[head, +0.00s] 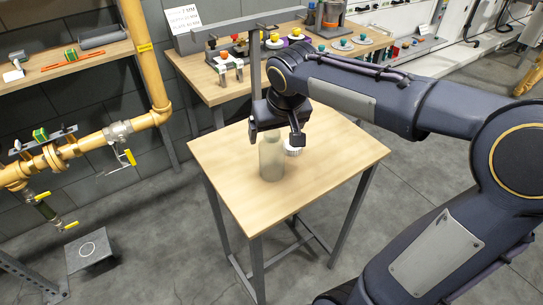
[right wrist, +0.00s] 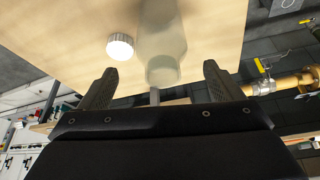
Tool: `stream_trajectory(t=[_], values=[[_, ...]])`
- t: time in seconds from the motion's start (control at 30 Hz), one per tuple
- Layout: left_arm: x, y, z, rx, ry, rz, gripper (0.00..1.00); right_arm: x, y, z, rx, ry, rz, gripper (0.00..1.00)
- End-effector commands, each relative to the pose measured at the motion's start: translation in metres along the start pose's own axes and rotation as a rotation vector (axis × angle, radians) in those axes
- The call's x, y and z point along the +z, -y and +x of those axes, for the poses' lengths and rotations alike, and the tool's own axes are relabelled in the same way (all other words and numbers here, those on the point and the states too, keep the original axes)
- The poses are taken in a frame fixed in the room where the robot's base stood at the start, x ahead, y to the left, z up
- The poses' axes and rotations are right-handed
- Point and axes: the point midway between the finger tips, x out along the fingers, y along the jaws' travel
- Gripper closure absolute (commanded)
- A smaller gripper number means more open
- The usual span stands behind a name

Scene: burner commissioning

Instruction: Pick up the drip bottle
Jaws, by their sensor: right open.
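The drip bottle (head: 271,161) is a translucent, pale greenish-grey bottle standing upright on the small wooden table (head: 225,185). My right gripper (head: 276,137) is above the table at the bottle's upper part, its fingers apart on either side of it in the head view. In the right wrist view the bottle (right wrist: 162,50) lies in line with the gap between the open fingers (right wrist: 160,74). I cannot tell whether either finger touches it. The fingers hide part of the bottle's top in the head view. My left gripper is not in view.
A white ribbed cap (head: 294,148) sits on the table close beside the bottle; it also shows in the right wrist view (right wrist: 120,46). A workbench (head: 215,93) with several fittings stands behind. Yellow piping (head: 85,150) runs at the left. The table's front is clear.

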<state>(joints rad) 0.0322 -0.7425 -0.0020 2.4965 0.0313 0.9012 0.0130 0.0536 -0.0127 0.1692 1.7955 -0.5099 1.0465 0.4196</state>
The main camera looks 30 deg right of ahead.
Motion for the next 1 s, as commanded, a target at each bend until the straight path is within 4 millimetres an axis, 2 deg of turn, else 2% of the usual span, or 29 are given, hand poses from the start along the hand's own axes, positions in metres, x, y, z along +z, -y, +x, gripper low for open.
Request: stream_trajectory(t=[0.1,0.23,0.53,1.0], values=[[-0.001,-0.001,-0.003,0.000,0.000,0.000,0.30,-0.001,0.003,0.019,0.000,0.006,-0.001,0.14],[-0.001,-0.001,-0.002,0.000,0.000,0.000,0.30,-0.001,0.003,0.036,0.000,0.004,0.000,0.14],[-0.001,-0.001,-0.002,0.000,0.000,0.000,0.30,-0.001,0.003,0.041,-0.001,0.001,0.000,0.14],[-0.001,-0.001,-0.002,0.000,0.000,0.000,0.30,-0.001,0.003,0.041,-0.001,0.001,0.000,0.74]])
